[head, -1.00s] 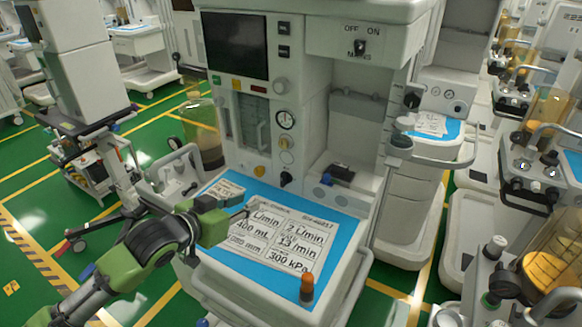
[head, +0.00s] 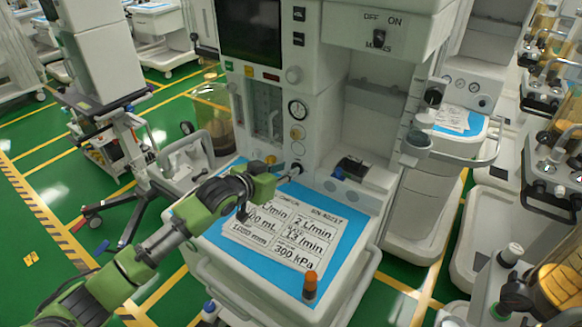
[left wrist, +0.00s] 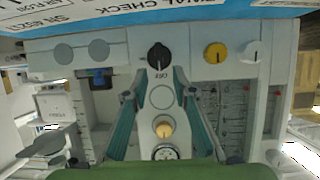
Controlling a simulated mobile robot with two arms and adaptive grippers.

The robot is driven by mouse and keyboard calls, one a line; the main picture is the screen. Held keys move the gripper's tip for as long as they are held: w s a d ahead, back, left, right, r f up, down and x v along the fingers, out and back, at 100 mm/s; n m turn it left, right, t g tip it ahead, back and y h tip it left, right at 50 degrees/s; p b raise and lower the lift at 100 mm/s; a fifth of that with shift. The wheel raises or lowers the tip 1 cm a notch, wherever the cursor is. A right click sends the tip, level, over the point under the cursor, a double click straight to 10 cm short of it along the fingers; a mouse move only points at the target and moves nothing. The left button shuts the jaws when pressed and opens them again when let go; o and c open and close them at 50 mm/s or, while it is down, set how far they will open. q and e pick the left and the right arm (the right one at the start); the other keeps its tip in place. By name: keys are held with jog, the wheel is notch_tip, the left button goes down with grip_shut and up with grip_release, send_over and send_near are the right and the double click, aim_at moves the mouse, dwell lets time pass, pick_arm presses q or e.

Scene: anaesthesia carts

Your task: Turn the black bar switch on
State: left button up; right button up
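A black switch (head: 379,39) under OFF and ON marks, labelled MAINS, sits on the upper right panel of the anaesthesia cart (head: 340,20). Its exact setting is too small to tell. A second black control, a knob (head: 296,168), is low on the cart's front, just above the work surface. It also shows in the left wrist view (left wrist: 158,57), with small lettering beneath it. My left gripper (head: 285,177) points at this lower knob. In the left wrist view its fingers (left wrist: 157,88) are spread and empty, with the knob between and just beyond their tips. My right gripper is not in view.
A blue work surface (head: 340,262) with a printed card (head: 275,235) lies below my left arm. An orange-capped bottle (head: 310,287) stands at its front. A yellow knob (left wrist: 215,53) and a white knob (left wrist: 251,51) sit beside the black one.

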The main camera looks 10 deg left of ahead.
pick_arm(q)
jog(key=shift+x, duration=1.65)
grip_shut()
